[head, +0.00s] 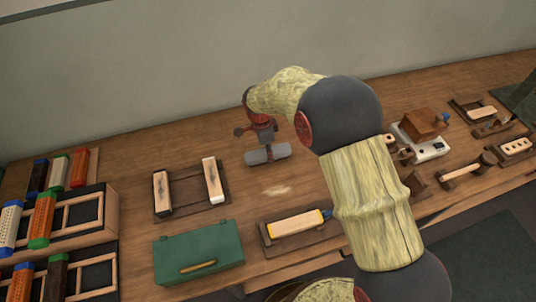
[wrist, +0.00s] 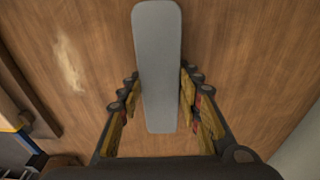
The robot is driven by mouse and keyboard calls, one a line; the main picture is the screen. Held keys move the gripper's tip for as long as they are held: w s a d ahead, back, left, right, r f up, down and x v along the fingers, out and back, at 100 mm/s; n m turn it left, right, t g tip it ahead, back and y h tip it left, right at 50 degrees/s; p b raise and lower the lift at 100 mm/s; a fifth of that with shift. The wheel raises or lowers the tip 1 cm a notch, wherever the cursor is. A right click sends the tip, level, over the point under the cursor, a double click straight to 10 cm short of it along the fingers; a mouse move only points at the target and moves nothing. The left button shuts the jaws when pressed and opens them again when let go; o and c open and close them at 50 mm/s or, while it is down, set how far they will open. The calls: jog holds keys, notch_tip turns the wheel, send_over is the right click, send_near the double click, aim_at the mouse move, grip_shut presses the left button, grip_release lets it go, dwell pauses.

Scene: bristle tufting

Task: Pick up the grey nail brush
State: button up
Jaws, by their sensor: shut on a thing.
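The grey nail brush (head: 267,154) is a long, rounded grey bar near the middle of the workbench in the head view. In the wrist view the brush (wrist: 157,65) runs lengthwise between the fingers. My gripper (head: 264,142) is above it, and in the wrist view my gripper (wrist: 160,100) has a finger on each side, shut on the brush. The brush's underside is hidden, and I cannot tell whether it touches the bench.
The wooden bench (head: 285,205) is clear around the brush, apart from a pale mark. A dark tray (head: 187,192) with two wooden blocks is to the left. A green box (head: 198,253) and a tray with a yellow-sided block (head: 295,225) are nearer. Tools stand to the right.

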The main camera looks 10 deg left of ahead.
jog(key=c, duration=0.3)
jog(key=shift+r, duration=0.1)
jog(key=shift+c, duration=0.2)
jog(key=shift+r, duration=0.55)
notch_tip(320, 180, up, 2)
jog(key=shift+r+p, duration=0.15)
jog(key=shift+p, duration=0.35)
jog(key=s+d+r+p, duration=0.1)
jog(key=s+r+p, duration=0.1)
jog(key=s+r, duration=0.2)
jog(key=s+d+r+p, duration=0.1)
jog(key=s+r, duration=0.4)
jog(key=s, duration=0.5)
jog(key=shift+d+r+p, duration=0.15)
jog(key=shift+r+p, duration=0.1)
jog(key=shift+p, duration=0.2)
jog(key=shift+w, duration=0.1)
